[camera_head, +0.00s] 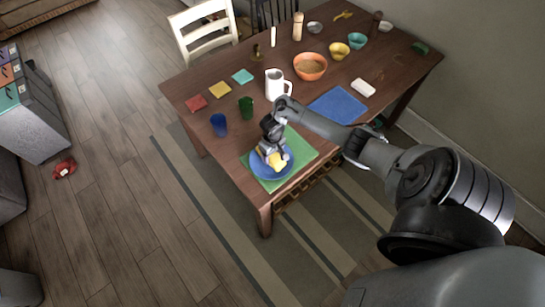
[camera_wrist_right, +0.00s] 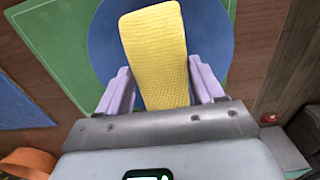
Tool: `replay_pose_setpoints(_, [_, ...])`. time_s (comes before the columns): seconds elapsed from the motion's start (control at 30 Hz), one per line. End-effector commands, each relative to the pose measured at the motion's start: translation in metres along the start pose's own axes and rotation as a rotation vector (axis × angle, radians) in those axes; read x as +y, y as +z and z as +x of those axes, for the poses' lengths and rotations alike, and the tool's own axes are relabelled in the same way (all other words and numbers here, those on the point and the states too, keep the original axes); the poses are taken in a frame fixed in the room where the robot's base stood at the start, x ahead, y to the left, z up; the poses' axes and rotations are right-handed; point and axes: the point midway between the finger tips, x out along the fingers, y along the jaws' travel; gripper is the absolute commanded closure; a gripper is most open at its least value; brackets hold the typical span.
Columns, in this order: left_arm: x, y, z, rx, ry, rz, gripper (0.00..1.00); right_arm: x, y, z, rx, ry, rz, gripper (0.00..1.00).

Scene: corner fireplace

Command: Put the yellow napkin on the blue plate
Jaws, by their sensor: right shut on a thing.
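The blue plate (camera_head: 259,166) lies on a green placemat near the table's front corner. In the right wrist view the plate (camera_wrist_right: 104,35) shows behind the yellow napkin. My right gripper (camera_head: 271,150) is over the plate and shut on the yellow napkin (camera_head: 277,162). In the right wrist view the napkin (camera_wrist_right: 156,50) stands out between the two fingers, over the plate. I cannot tell whether the napkin touches the plate. My left gripper is not in view.
The green placemat (camera_head: 305,152) is under the plate. A blue cup (camera_head: 219,125), a green cup (camera_head: 246,108) and a white mug (camera_head: 275,84) stand close by. A blue mat (camera_head: 338,104) and an orange bowl (camera_head: 310,66) lie farther back.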

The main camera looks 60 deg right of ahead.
Motion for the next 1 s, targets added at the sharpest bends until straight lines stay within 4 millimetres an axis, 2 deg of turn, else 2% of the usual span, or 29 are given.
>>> replay_pose_setpoints(0.1, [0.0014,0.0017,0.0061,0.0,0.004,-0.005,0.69,0.0001,-0.0001,0.0123,0.0,0.0,0.0,0.62])
replay_pose_setpoints(0.6, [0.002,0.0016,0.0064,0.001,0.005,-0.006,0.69,0.0003,-0.0002,0.018,0.001,0.001,0.001,0.62])
replay_pose_setpoints(0.63, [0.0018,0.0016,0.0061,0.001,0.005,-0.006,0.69,0.0003,-0.0004,0.0172,0.001,0.001,0.001,0.28])
replay_pose_setpoints(0.73, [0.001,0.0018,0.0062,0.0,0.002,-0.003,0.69,0.0003,-0.0003,0.0171,0.001,0.0,0.001,0.13])
replay_pose_setpoints(0.8, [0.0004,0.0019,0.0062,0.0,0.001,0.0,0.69,0.0003,-0.0003,0.0171,0.001,0.0,0.001,0.07])
replay_pose_setpoints(1.0, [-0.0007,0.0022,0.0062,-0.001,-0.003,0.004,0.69,0.0003,-0.0003,0.017,0.001,0.0,0.0,0.07])
